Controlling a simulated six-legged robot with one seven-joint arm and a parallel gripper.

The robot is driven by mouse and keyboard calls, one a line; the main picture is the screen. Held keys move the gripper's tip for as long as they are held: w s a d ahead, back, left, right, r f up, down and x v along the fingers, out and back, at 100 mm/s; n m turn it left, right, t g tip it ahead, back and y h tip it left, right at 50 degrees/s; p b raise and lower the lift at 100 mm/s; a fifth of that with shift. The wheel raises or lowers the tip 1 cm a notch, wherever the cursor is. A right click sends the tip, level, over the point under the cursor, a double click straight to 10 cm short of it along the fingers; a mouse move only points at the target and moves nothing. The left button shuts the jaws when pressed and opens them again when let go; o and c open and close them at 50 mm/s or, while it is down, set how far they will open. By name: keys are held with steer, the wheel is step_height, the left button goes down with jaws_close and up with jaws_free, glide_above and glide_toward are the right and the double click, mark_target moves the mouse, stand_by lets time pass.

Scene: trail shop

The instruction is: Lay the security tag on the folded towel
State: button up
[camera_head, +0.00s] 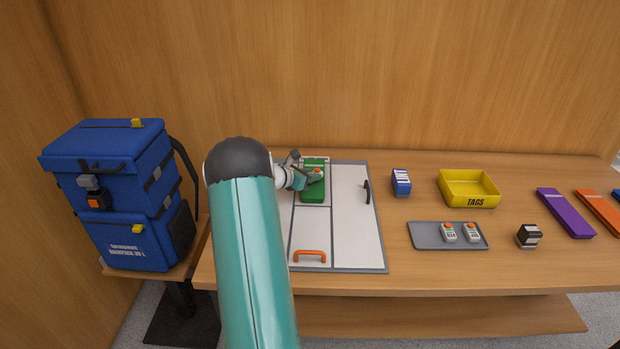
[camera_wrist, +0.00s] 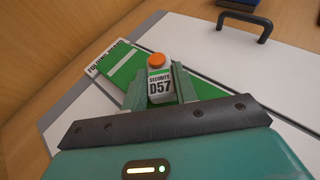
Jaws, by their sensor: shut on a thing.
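My gripper (camera_head: 314,177) is over the green folded towel (camera_head: 312,193), which lies on the white folding board (camera_head: 352,215). In the wrist view its fingers (camera_wrist: 158,92) are shut on a security tag (camera_wrist: 159,84), white and grey with an orange button and marked D57. The towel (camera_wrist: 118,68), with a pale stripe, shows behind and beside the tag there. The tag seems right at or just above the towel; I cannot tell whether they touch. The tag's lower end is hidden by my gripper.
The board has an orange handle (camera_head: 309,254) at the front and a black handle (camera_head: 367,191) at right. Further right are a blue striped block (camera_head: 401,182), a yellow TAGS bin (camera_head: 469,202) and a grey tray (camera_head: 424,236) with two more tags. A blue backpack (camera_head: 125,195) stands left.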

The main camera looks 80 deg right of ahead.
steer(key=shift+f, duration=0.45)
steer(key=shift+f, duration=0.15)
steer(key=o, duration=0.9)
steer(key=shift+o, duration=0.2)
steer(key=shift+r, duration=0.2)
steer(key=v, duration=1.2)
